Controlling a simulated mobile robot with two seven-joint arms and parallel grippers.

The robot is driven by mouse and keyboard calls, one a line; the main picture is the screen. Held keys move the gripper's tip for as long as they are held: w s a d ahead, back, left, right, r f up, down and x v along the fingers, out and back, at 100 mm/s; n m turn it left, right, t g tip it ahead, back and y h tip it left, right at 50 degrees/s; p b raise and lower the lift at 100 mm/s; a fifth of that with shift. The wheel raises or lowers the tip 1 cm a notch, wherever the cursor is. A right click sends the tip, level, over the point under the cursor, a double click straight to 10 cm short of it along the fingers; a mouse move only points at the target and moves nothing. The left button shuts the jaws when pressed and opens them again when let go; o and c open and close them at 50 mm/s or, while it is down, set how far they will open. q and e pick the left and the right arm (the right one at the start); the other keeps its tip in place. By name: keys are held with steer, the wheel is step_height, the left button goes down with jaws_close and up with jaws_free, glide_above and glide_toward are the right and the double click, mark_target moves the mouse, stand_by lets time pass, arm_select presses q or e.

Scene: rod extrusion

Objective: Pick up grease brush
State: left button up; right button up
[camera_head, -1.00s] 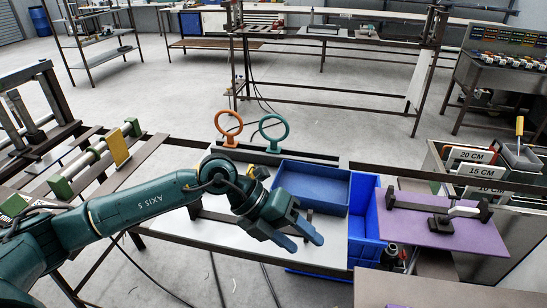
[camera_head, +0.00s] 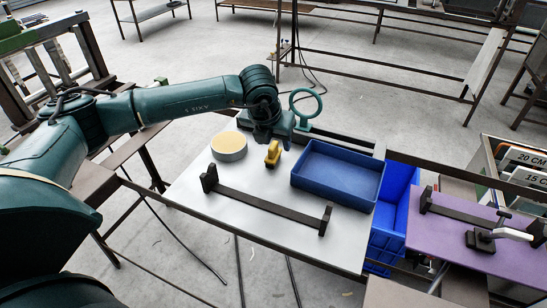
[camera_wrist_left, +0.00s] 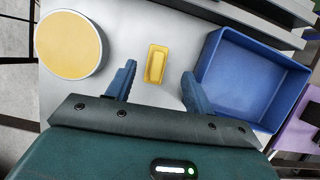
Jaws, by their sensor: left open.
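The grease brush, seen as a small yellow block-like piece (camera_head: 273,153), is on the white tabletop between a round tin and a blue tray. In the left wrist view the yellow piece (camera_wrist_left: 156,64) shows between and slightly beyond my two blue fingertips. My left gripper (camera_head: 273,137) is over it, pointing down, open and empty. In the left wrist view the left gripper (camera_wrist_left: 159,80) has a finger on each side of the brush, with clear gaps. My right gripper is not in view.
The round tin with a yellow top (camera_head: 229,146) is left of the brush. The blue tray (camera_head: 337,178) is to the right. A dark bar with end blocks (camera_head: 265,204) lies in front. A green ring (camera_head: 305,104) stands at the back edge.

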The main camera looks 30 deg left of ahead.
mark_target(273, 145)
arm_select(q)
steer(key=x, duration=0.1)
steer(key=b+x, duration=0.1)
steer(key=x, duration=0.1)
steer(key=b+x, duration=0.1)
steer(key=x, duration=0.1)
steer(key=shift+w+a+f, duration=0.1)
steer(key=shift+a, duration=0.15)
steer(key=c, duration=1.1)
step_height(273, 145, up, 10)
steer(key=shift+r+b, duration=0.1)
steer(key=shift+b, duration=0.75)
